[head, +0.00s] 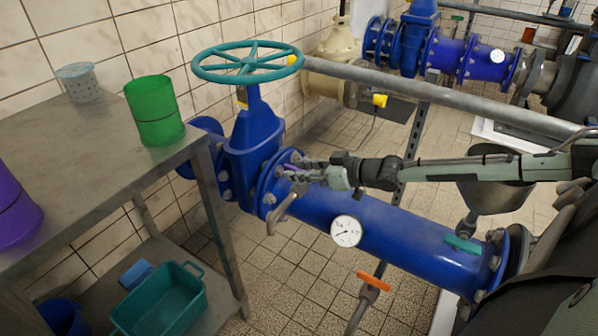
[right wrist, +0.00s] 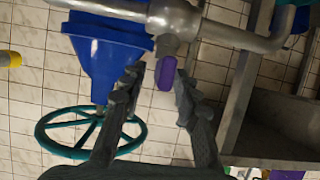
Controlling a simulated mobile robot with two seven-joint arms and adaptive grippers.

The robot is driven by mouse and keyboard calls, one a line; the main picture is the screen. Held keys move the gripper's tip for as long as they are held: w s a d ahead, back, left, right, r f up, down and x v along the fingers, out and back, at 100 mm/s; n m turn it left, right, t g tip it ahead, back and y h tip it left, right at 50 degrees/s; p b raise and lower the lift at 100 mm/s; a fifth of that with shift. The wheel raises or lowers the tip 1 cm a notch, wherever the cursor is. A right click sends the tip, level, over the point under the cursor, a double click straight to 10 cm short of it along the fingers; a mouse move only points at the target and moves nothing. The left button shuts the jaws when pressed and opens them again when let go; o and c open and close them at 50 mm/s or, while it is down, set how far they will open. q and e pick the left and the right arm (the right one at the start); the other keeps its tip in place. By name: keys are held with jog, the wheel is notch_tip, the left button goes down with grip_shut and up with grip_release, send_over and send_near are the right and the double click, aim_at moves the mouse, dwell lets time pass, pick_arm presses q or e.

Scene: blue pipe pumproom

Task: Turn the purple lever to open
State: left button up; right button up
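The purple lever (right wrist: 167,73) shows in the right wrist view as a short purple handle on a grey metal fitting (right wrist: 173,20). In the head view only a small bit of purple (head: 291,167) shows at the gripper, near the flange of the blue pipe. My right gripper (right wrist: 159,72) is open, with one finger on each side of the lever's end. The lever looks nearer the right-hand finger, with a gap to the left-hand one; I cannot tell whether any finger touches it. In the head view my right gripper (head: 292,172) partly hides the lever. My left gripper is out of view.
A blue valve with a teal handwheel (head: 247,62) stands behind the lever. The blue pipe (head: 395,243) with a gauge (head: 346,231) runs below my right arm. A grey pipe (head: 440,95) crosses behind it. A metal table (head: 75,140) stands at the left.

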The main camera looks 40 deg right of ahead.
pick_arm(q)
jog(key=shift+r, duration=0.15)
pick_arm(e)
jog(key=shift+w+a+f, duration=0.1)
jog(key=shift+w+a, duration=0.05)
jog(key=shift+w, duration=0.05)
jog(key=shift+c, duration=0.2)
grip_shut()
